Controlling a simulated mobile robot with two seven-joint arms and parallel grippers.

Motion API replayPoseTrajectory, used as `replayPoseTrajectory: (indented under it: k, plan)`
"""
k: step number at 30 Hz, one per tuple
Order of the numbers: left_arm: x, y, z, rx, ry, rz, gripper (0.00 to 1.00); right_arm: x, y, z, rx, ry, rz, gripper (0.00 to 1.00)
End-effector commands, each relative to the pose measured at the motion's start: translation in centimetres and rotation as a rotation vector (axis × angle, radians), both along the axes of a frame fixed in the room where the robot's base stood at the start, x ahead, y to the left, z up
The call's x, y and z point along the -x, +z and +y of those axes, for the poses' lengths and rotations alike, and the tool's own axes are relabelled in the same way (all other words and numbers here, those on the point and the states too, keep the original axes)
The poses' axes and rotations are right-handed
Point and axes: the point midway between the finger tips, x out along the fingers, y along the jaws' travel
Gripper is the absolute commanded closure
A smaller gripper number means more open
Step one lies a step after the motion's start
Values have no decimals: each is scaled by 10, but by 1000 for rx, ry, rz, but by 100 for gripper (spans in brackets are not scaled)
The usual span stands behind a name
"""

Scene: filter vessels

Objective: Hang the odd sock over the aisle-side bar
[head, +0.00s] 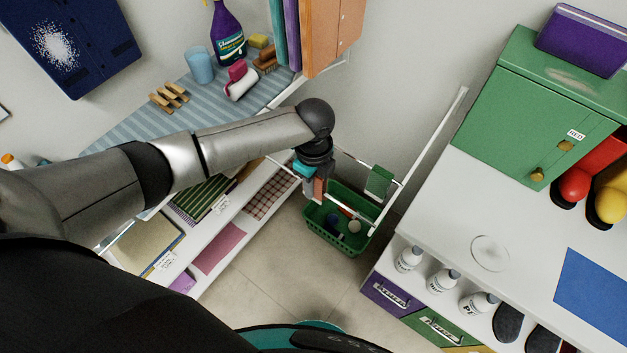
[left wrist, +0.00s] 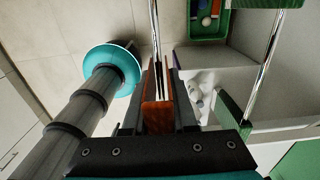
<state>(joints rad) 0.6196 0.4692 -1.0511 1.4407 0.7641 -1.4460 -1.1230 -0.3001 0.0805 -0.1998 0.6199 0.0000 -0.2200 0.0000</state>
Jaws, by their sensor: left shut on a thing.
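A rust-brown sock (left wrist: 157,112) is between the fingers of my left gripper (left wrist: 158,95). In the head view, the left gripper (head: 316,186) is shut on the sock, above and left of the green basket. In the left wrist view a thin chrome bar (left wrist: 155,28) runs up to the sock; I cannot tell whether the sock touches it or lies over it. A second bar (left wrist: 267,65) runs to the right, with a green sock (left wrist: 235,113) on it. The green sock (head: 379,181) also shows in the head view. My right gripper is out of view.
The green basket (head: 365,238) with small balls stands on the floor below. A white rack rail (head: 436,134) slants up beside the wall. A white counter (head: 440,205) lies right, shelves with folded cloth (head: 219,249) left. The floor in front is clear.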

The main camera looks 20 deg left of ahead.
Motion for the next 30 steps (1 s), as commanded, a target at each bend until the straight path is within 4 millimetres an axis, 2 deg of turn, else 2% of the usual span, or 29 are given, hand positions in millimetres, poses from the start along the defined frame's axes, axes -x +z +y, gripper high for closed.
replayPoseTrajectory:
  k: [15, 21, 30]
  plan:
    - [0, -43, 0, 1, 0, 0, 100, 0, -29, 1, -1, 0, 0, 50]
    - [0, -51, 0, 1, 0, -1, 100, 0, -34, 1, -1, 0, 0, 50]
    - [0, -54, 0, 1, 0, -1, 100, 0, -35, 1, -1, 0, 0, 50]
